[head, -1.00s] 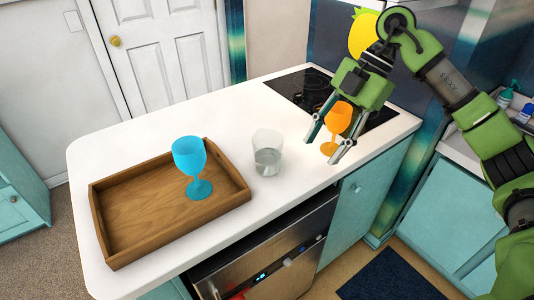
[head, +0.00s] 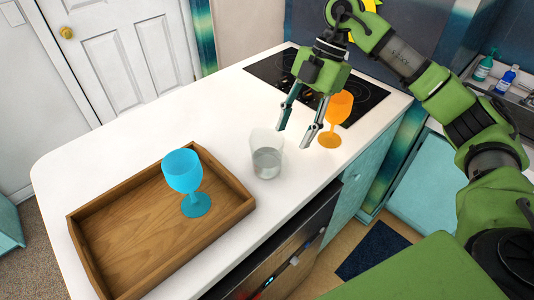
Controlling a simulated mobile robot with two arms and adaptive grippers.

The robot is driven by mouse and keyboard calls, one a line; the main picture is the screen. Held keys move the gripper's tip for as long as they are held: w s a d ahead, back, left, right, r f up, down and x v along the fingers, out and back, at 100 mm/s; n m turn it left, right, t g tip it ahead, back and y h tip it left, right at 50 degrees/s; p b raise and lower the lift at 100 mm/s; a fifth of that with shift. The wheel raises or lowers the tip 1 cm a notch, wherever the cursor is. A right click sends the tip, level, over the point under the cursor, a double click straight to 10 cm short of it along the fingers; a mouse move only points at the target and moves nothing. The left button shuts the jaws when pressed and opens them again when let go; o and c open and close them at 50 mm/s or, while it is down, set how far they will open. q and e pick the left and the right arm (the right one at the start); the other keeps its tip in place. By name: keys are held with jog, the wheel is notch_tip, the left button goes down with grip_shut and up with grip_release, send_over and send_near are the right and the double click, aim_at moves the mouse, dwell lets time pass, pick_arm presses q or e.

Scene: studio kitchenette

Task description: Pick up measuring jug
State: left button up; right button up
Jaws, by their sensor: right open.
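The measuring jug (head: 266,160) is a clear vessel, grey toward its bottom, standing upright on the white counter to the right of the tray. My right gripper (head: 292,138) is open and empty, pointing down just right of the jug. Its fingertips are close to the jug's rim in the picture; I cannot tell whether they touch. The jug is not between the fingers. My left gripper is not in view.
A blue goblet (head: 185,178) stands in a wooden tray (head: 130,226) at left. An orange goblet (head: 336,116) stands just right of my right gripper, by the black cooktop (head: 367,98). The white counter (head: 165,122) is clear behind the tray.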

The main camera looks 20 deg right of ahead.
aim_at(284, 155)
jog(key=x, duration=0.2)
jog(key=shift+a+f, duration=0.2)
jog(key=shift+f, duration=0.15)
jog(key=shift+w+a+f, duration=0.15)
jog(key=shift+a+f, duration=0.1)
jog(key=shift+f, duration=0.3)
jog(key=p+x, duration=0.2)
jog(key=x, duration=0.2)
jog(key=shift+f, duration=0.4)
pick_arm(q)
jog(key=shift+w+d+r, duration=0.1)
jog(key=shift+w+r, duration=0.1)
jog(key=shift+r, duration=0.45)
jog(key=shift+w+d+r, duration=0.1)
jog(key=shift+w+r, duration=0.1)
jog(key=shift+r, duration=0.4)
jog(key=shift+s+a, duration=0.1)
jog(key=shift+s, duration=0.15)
pick_arm(e)
grip_shut()
